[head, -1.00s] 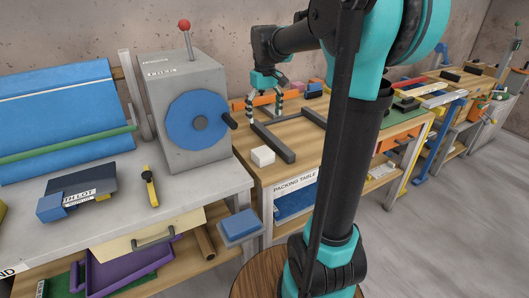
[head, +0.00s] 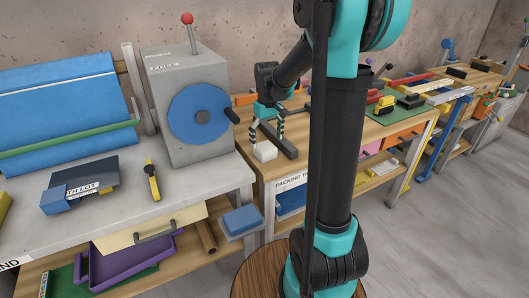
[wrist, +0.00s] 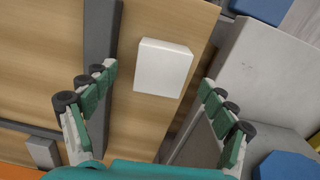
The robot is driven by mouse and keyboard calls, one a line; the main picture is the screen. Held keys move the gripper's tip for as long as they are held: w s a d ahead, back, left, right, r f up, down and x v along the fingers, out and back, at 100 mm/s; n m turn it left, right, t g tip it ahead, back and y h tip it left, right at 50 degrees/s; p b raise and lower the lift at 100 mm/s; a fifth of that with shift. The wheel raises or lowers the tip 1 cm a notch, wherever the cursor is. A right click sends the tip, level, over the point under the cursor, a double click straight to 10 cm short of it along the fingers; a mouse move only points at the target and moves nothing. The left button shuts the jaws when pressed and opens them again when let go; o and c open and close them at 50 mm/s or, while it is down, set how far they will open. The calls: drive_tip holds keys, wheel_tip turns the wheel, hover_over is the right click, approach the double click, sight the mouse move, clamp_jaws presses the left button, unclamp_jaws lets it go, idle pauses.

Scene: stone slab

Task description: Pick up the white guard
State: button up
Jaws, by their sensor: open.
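The white guard (head: 264,153) is a small white block on the packing table's wooden top (head: 272,168), near its front left corner. In the wrist view the white guard (wrist: 163,68) lies ahead of the fingertips, between the lines of the two fingers. My gripper (head: 267,139) is open and empty, with its fingers reaching down around the guard in the head view. In the wrist view my gripper (wrist: 158,82) shows its fingers spread wide, with a gap on each side of the guard. I cannot tell how high the fingertips are.
A dark grey bar (wrist: 101,45) lies on the tabletop just left of the guard in the wrist view. The grey machine with a blue wheel (head: 198,112) stands left of the guard in the head view. A blue box (head: 243,222) is below, between the tables.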

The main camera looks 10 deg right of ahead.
sight(266, 147)
drive_tip(key=shift+s+a+f, duration=0.1)
drive_tip(key=shift+a+f, duration=0.05)
drive_tip(key=shift+f, duration=2.2)
drive_tip(key=shift+c, duration=0.4)
drive_tip(key=c, duration=1.1)
drive_tip(key=shift+r, duration=0.1)
